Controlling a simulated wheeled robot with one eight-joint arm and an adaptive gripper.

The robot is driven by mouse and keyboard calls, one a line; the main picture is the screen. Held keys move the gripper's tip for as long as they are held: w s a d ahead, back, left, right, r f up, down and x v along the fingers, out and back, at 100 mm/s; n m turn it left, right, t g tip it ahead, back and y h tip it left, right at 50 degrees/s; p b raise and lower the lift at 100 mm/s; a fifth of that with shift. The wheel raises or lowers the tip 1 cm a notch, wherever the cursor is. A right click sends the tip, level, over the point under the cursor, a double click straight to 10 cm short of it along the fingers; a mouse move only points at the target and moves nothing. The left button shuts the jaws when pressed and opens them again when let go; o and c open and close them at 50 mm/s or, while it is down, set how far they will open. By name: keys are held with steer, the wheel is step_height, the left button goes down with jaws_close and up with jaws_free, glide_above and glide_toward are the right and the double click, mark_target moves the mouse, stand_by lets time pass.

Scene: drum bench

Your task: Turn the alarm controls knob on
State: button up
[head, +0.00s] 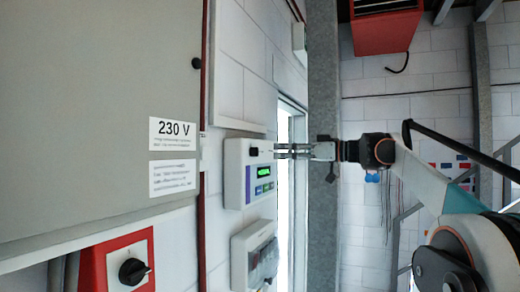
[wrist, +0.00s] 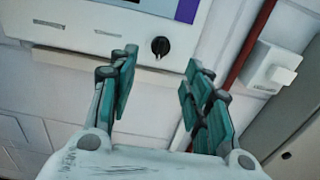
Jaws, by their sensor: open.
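The alarm controls look to be the white wall box (head: 233,172) with a lit green display and a purple strip in the head view.
A grey cabinet (head: 95,100) with a 230 V label stands left of the box. A red panel with a black rotary switch (head: 133,271) is below it. Another white box (head: 252,255) hangs below the alarm box. A grey post (head: 323,230) stands close behind my gripper.

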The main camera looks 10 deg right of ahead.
mark_target(255, 152)
steer(key=p+x, duration=0.1)
steer(key=x, duration=0.7)
steer(key=shift+a+p, duration=0.2)
steer(key=shift+p, duration=0.15)
steer(key=shift+w, duration=0.15)
steer(key=shift+c, duration=0.5)
steer(key=c, duration=1)
